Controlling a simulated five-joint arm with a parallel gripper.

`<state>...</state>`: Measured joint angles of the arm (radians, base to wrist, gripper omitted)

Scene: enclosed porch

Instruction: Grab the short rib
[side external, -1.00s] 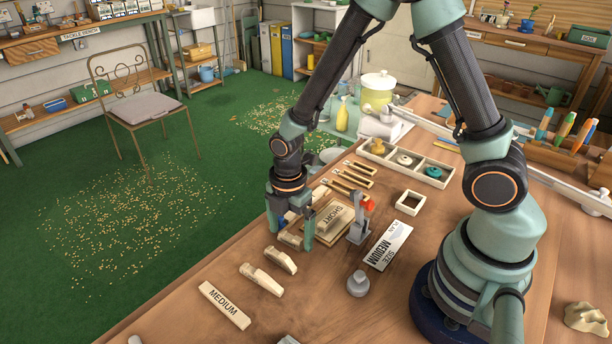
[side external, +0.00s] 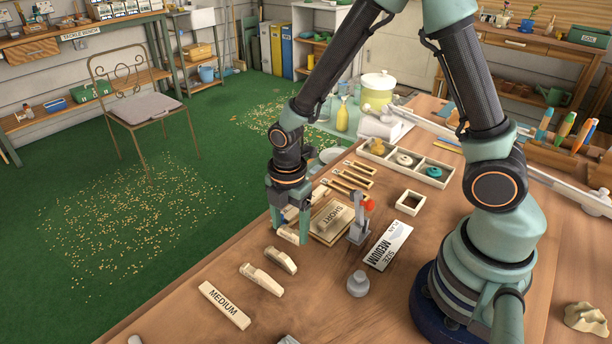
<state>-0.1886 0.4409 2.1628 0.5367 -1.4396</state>
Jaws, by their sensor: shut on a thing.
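My gripper (side external: 289,236) is shut on a small pale wooden rib (side external: 288,234), held between its fingers just above the table beside the board marked SHORT (side external: 325,232). This rib is the piece nearest the SHORT label; its ends are partly hidden by the fingers. Two other pale ribs lie on the table in front of it: one (side external: 281,260) close by and a longer one (side external: 261,279) farther to the front left. A pale block marked MEDIUM (side external: 224,306) lies beyond them at the front.
A grey clamp-like stand with a red knob (side external: 359,230) stands just right of the SHORT board. A card reading SIZE MEDIUM (side external: 389,246), a grey knob (side external: 358,284), a square frame (side external: 411,202) and a divided tray (side external: 406,163) are farther right. The table's left edge is close to my gripper.

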